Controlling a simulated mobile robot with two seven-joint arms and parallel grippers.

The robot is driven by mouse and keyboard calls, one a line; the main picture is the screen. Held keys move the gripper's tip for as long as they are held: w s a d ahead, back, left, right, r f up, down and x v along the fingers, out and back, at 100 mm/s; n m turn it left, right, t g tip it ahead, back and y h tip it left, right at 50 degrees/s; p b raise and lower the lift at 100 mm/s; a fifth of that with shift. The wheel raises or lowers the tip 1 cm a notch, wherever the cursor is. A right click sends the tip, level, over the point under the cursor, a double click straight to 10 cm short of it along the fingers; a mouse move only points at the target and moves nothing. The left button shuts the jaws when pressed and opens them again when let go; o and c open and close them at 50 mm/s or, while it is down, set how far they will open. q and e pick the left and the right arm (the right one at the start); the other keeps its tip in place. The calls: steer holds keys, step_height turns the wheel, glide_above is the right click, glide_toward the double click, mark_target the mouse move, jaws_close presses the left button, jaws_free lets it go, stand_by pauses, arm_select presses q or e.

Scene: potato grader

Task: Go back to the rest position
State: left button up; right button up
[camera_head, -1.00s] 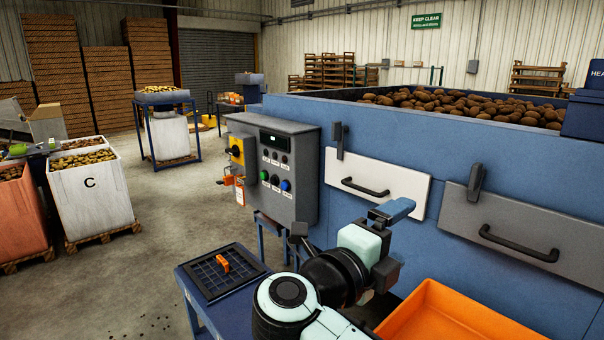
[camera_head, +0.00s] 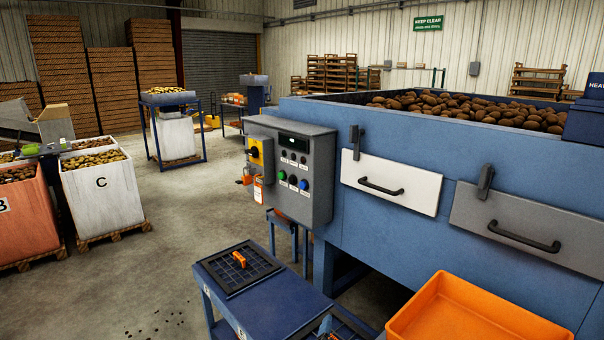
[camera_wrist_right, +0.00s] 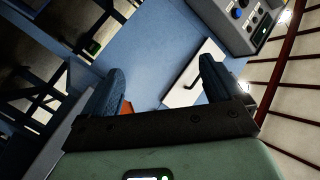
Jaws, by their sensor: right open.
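My right gripper (camera_wrist_right: 162,82) shows in the right wrist view. Its two blue fingers are spread apart with nothing between them. Beyond the fingers, some way off, are the white hatch panel (camera_wrist_right: 190,88) with its dark handle and the blue machine side. My right arm does not show in the head view. My left gripper is in neither view.
The blue grader (camera_head: 385,225) with its control box (camera_head: 285,168) fills the right side. An orange tray (camera_head: 393,322) and a blue bench (camera_head: 285,300) with an orange-handled item (camera_head: 239,259) stand in front. Potato crates (camera_head: 101,206) stand left; open floor lies between.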

steer(key=s+d+f+n+g+y, duration=0.1)
steer(key=s+f+n+g, duration=0.15)
steer(key=s+f, duration=0.45)
steer(key=s+d+f+n+g+y+p, duration=0.1)
steer(key=s+f+g+y, duration=0.15)
steer(key=f, duration=0.85)
steer(key=s+d+f+n+g+y, duration=0.1)
steer(key=s+f+g, duration=0.2)
steer(key=s+f, duration=0.45)
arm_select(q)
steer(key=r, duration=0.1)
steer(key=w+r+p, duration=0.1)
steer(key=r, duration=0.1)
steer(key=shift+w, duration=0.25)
arm_select(e)
steer(key=s+f+n+g+y, duration=0.1)
steer(key=s+f+g, duration=0.3)
steer(key=s, duration=0.9)
steer(key=s+f+g+y, duration=0.1)
steer(key=s+f+g, duration=0.3)
steer(key=s, duration=0.9)
steer(key=shift+f+n+g, duration=0.35)
steer(key=shift+f+g, duration=0.05)
steer(key=shift+f, duration=0.1)
steer(key=shift+a+y, duration=0.1)
steer(key=shift+y, duration=0.15)
